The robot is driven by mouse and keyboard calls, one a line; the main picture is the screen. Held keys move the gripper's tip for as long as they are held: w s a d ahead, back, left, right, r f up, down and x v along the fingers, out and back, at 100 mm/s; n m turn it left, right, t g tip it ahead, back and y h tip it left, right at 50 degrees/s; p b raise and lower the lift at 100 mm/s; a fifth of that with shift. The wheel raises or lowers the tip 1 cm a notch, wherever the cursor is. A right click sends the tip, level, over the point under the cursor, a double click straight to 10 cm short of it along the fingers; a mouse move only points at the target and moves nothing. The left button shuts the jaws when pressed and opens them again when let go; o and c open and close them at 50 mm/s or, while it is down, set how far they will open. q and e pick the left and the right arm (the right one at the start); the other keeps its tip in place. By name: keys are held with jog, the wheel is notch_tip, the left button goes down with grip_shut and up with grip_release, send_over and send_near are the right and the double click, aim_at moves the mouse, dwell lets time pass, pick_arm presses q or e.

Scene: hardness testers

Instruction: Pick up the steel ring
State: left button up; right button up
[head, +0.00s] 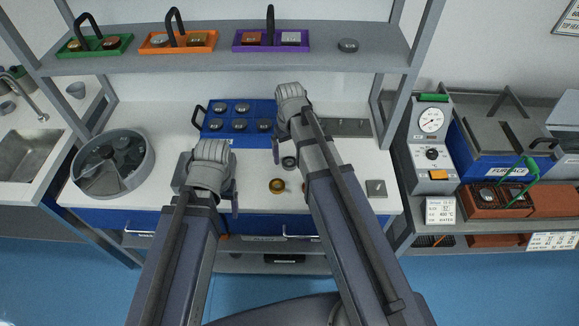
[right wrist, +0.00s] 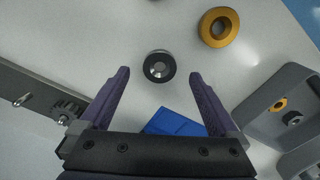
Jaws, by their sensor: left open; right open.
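A small dark grey ring (head: 289,162), which looks like the steel ring, lies on the white bench. In the right wrist view the ring (right wrist: 159,66) shows a shiny grey centre and sits in the gap between my right fingertips, a little beyond them in the picture. My right gripper (right wrist: 158,78) is open and empty; it appears above the bench, clear of the ring. In the head view my right gripper (head: 290,125) is over the right edge of the blue tray. My left gripper (head: 208,187) is open, left of the ring, its fingertips partly hidden by the wrist.
A gold ring (head: 277,185) lies close to the dark ring, nearer me. A blue tray (head: 205,131) with several pucks is behind. A round compartment tray (head: 146,175) stands left, a grey square plate (head: 376,188) right. A shelf (head: 215,43) crosses above the bench.

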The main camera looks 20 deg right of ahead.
aim_at(290, 159)
notch_tip(290, 159, down, 3)
jog(key=shift+w+f+b, duration=0.15)
jog(key=shift+f+b, duration=0.05)
jog(key=shift+b, duration=1.05)
jog(key=shift+r, duration=0.1)
grip_shut()
